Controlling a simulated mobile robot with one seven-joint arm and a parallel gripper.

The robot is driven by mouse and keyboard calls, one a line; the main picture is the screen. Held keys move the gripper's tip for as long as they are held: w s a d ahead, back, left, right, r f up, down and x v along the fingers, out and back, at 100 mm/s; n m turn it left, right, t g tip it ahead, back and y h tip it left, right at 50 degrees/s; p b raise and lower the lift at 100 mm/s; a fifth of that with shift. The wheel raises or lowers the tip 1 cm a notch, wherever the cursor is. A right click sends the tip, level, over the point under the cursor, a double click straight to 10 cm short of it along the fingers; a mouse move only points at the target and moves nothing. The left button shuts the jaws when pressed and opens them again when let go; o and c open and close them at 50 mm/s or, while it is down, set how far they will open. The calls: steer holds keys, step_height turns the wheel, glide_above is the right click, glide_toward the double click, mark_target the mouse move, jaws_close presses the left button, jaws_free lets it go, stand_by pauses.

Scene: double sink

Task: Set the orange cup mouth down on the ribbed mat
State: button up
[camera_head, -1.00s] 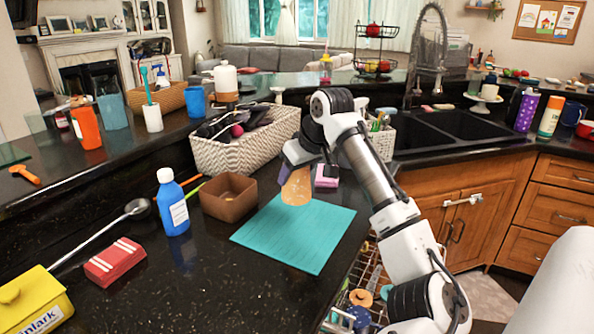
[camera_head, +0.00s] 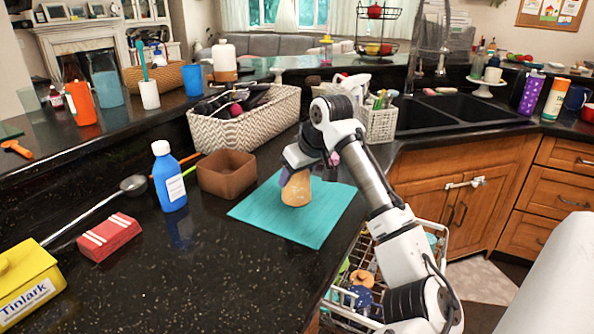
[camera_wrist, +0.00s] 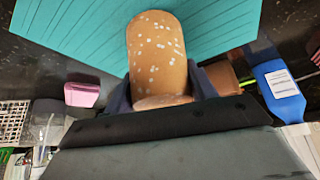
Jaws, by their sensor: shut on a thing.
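The orange speckled cup (camera_head: 296,188) is in my gripper (camera_head: 298,172), over the far part of the teal ribbed mat (camera_head: 283,225). In the head view its wider end is down and its narrower end is up between the fingers. It looks about upright. In the wrist view the cup (camera_wrist: 158,55) shows between the dark fingers, with the mat (camera_wrist: 75,28) behind it. The cup's lower edge is at or very near the mat; I cannot tell whether it touches.
A brown square bowl (camera_head: 227,174) and a blue bottle (camera_head: 170,178) stand left of the mat. A white woven basket (camera_head: 245,128) is behind it. A pink block (camera_wrist: 82,94) lies near the gripper. A dish rack (camera_head: 350,300) is below the counter's right edge.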

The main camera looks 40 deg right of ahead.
stand_by(0.4)
steer(key=o, duration=1.1)
steer(key=shift+c, duration=0.2)
steer(key=shift+r, duration=0.1)
steer(key=b+v, duration=0.1)
steer(key=v, duration=1.2)
steer(key=shift+s+r, duration=0.2)
steer(key=shift+r, duration=0.1)
